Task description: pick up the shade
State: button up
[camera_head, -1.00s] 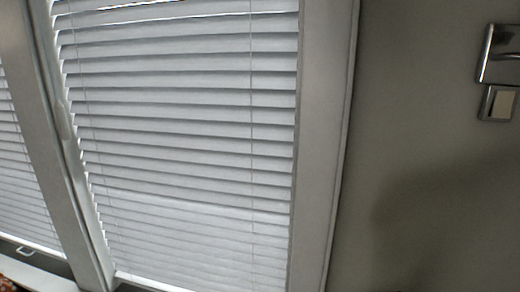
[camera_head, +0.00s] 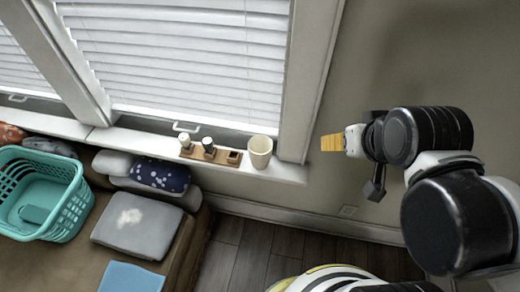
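White slatted blinds (camera_head: 185,55) hang lowered over the window, their bottom edge just above the sill. A small cream, cup-shaped piece (camera_head: 260,150), open at the top, stands upright at the right end of the windowsill. I cannot tell whether the blinds or this piece is the shade. My gripper (camera_head: 333,143) is right of the window frame, raised in front of the wall.
A wooden holder (camera_head: 208,154) with small bottles stands on the sill left of the cream piece. Below are a brown bench (camera_head: 75,250) with cushions, a grey pillow (camera_head: 138,223) and a teal basket (camera_head: 68,212). Dark floor (camera_head: 248,250) shows between bench and my body.

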aim_at(260, 147)
jog(key=k+j+z, duration=0.2)
jog(key=k+j, duration=0.4)
jog(key=j, duration=0.3)
jog(key=k+j+z, duration=0.25)
jog(key=k+j, duration=0.35)
jog(key=j, duration=0.2)
